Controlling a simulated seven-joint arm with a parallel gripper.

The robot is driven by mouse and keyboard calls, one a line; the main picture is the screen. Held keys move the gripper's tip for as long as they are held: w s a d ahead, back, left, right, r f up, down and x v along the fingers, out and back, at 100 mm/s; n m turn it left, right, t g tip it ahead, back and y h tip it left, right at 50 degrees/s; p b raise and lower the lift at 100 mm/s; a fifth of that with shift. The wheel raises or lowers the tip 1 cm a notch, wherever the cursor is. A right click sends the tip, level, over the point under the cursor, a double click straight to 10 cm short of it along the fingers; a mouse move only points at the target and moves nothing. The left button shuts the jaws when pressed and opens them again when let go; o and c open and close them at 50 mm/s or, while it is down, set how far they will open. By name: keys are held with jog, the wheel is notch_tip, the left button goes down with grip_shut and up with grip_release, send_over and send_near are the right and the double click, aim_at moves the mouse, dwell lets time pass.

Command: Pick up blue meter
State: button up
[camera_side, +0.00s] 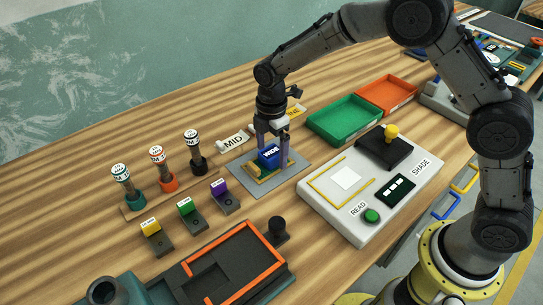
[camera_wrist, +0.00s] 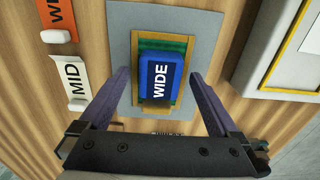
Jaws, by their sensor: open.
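A blue block labelled WIDE (camera_side: 269,157), the only blue meter-like thing I see, sits on a green and tan base on a grey mat (camera_side: 238,170). In the wrist view the blue block (camera_wrist: 161,78) shows with its label facing up, and the grey mat (camera_wrist: 120,20) lies under it. My gripper (camera_side: 272,160) is over the mat, pointing down, with one finger on each side of the block. In the wrist view my gripper (camera_wrist: 162,80) is open, with gaps between both fingers and the block. Its lower edge is near the fingers.
A white console (camera_side: 370,215) with a green button stands to the right. Green (camera_side: 345,120) and orange (camera_side: 388,94) trays lie behind it. Standing probes (camera_side: 158,165) and small coloured blocks (camera_side: 187,213) are at left. MID (camera_wrist: 74,83) and other tags lie beside the mat.

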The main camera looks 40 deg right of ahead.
jog(key=shift+f, duration=0.5)
jog(key=shift+r, duration=0.1)
grip_shut()
